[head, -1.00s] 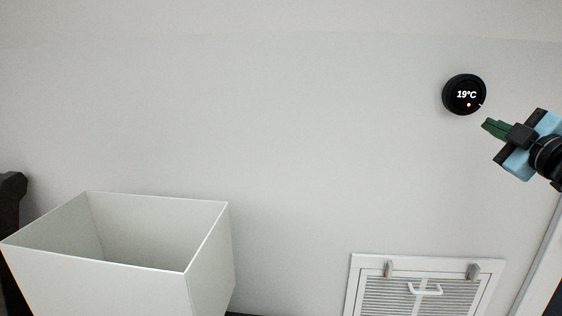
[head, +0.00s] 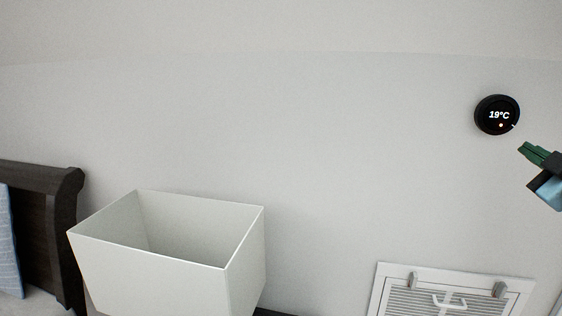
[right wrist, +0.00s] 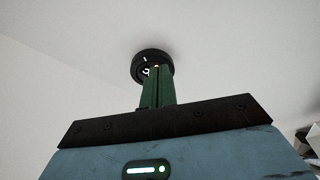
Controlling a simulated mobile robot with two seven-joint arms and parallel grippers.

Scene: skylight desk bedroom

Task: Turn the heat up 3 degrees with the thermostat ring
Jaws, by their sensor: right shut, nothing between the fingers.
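The thermostat (head: 497,115) is a round black dial with a ring, mounted on the pale wall at the upper right of the head view. Its display reads 19°C, with a small orange dot below and a white mark at the ring's lower right. My right gripper (head: 524,148) has green fingers, which are shut and empty, just below and right of the dial in the head view. In the right wrist view the thermostat (right wrist: 152,66) shows beyond the green fingertips (right wrist: 157,70), which hide its lower part. I cannot tell whether they touch it. My left gripper is not in view.
An open white box (head: 165,250) stands at the lower left, beside a dark wooden bed frame (head: 66,220) with a blue striped cloth (head: 9,245). A white louvred vent (head: 448,293) with a handle is low on the wall below the thermostat. The wall around the dial is bare.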

